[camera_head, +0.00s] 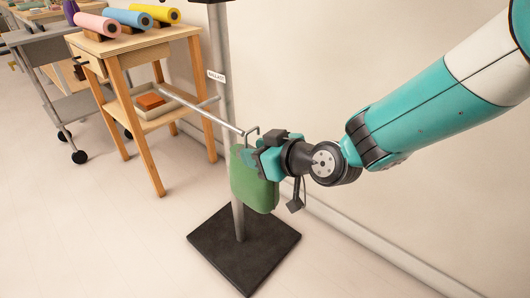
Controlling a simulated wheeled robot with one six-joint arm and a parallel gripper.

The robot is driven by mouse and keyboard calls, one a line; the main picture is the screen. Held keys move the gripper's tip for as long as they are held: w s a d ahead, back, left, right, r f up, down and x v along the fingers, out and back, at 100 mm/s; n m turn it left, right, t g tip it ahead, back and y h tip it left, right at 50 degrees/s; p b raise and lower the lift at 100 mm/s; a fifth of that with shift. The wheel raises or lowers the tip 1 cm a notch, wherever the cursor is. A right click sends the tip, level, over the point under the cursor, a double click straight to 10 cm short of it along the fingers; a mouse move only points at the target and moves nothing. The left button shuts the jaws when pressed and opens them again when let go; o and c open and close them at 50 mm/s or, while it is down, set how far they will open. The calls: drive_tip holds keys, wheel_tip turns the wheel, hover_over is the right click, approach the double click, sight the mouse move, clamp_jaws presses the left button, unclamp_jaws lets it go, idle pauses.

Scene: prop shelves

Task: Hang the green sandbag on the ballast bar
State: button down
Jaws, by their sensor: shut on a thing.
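The green sandbag (254,190) hangs upright in front of the stand's post, above its dark base. A metal hook-shaped handle (252,131) rises from its top. My gripper (262,160) is shut on the sandbag at its upper right side; the fingertips are partly hidden against the bag. The ballast bar (200,110) is a pale metal rod that runs from the upper left towards the handle. Its near end is right by the handle; I cannot tell whether the handle is over the bar or only beside it. A "BALLAST" label (216,76) is on the post.
The stand's square black base (244,248) rests on the floor. The wall is close at right.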

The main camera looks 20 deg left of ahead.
drive_tip(key=shift+w+a+r+p, duration=0.15)
drive_tip(key=shift+w+a, duration=0.2)
drive_tip(key=shift+a, duration=0.5)
drive_tip(key=shift+w+a+r+p, duration=0.1)
drive_tip(key=shift+w+a, duration=0.3)
drive_tip(key=shift+a, duration=0.5)
drive_tip(key=shift+w+a+r+p, duration=0.15)
drive_tip(key=shift+w+a, duration=0.2)
drive_tip(key=shift+a, duration=0.5)
drive_tip(key=shift+f+b, duration=0.4)
drive_tip(key=shift+f, duration=0.1)
